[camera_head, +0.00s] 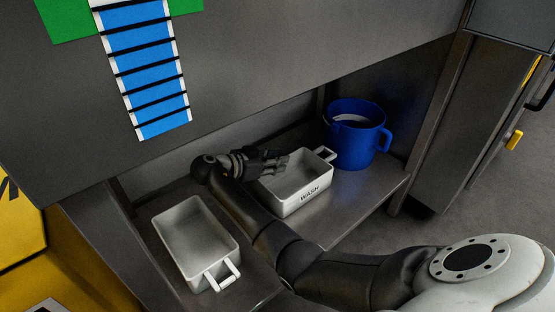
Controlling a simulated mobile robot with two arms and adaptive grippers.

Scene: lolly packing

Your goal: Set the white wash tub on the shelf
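The white wash tub (291,204) is a rectangular open tub with dark lettering on its front that seems to read WASH. In the head view it sits on the grey metal shelf (345,215), upright, with a handle at its far right end. My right gripper (283,160) is at the tub's far left side, its dark fingers pointing right near the rim. The forearm and gripper hide the tub's left end. I cannot tell whether the fingers touch the tub or how far apart they are. My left gripper is not in view.
A similar white tub (196,279) with a white front handle stands to the left on the shelf. A blue bucket (358,134) stands close behind the wash tub on the right. A grey panel overhangs the shelf. Bare shelf shows in front of the wash tub.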

